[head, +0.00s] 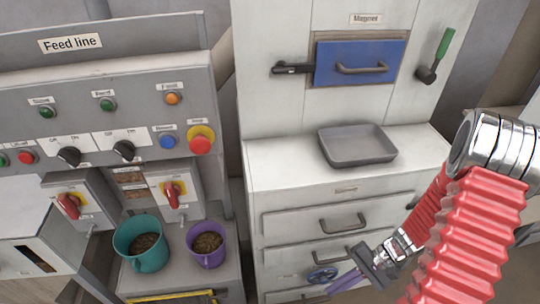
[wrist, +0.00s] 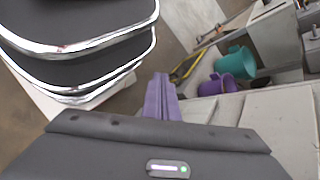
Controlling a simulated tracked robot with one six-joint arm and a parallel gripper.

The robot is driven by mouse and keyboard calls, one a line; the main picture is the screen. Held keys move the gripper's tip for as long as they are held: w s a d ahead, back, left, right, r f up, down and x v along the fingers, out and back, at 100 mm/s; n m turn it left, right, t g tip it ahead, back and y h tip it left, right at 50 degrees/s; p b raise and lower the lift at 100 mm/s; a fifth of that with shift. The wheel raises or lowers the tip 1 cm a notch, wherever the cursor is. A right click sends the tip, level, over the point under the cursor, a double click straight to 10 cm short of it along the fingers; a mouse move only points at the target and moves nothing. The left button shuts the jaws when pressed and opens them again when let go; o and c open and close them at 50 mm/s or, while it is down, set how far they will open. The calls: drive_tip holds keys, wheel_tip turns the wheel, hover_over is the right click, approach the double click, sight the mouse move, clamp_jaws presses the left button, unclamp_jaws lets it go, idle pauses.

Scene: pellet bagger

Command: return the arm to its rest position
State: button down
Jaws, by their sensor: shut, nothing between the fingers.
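My arm shows at the right of the head view, with red ribbed sleeves and a bright metal joint. My gripper (head: 330,290) is at the lower middle right, in front of the white cabinet (head: 254,160). Its purple fingers point down and left, and nothing is seen between them. In the wrist view the purple fingers of my gripper (wrist: 161,78) lie together, shut and empty. Part of my own dark, bright-edged body fills the upper left there.
A blue handwheel (head: 322,274) shows close by the fingers; the gap is unclear. Drawer handles (head: 343,225) stick out of the cabinet. A grey tray (head: 357,146) sits on top. A teal bucket (head: 128,236) and a purple bucket (head: 204,257) hold pellets below the control panel (head: 85,105).

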drive_tip(key=s+a+r+n+t+h, duration=0.1)
drive_tip(key=r+n+t+h, duration=0.2)
drive_tip(key=r, duration=1.4)
drive_tip(key=s+a+r+n+t+h, duration=0.1)
drive_tip(key=r+n+t+h, duration=0.3)
drive_tip(key=r, duration=1.4)
drive_tip(key=shift+a+t+h, duration=0.7)
drive_tip(key=shift+h, duration=0.5)
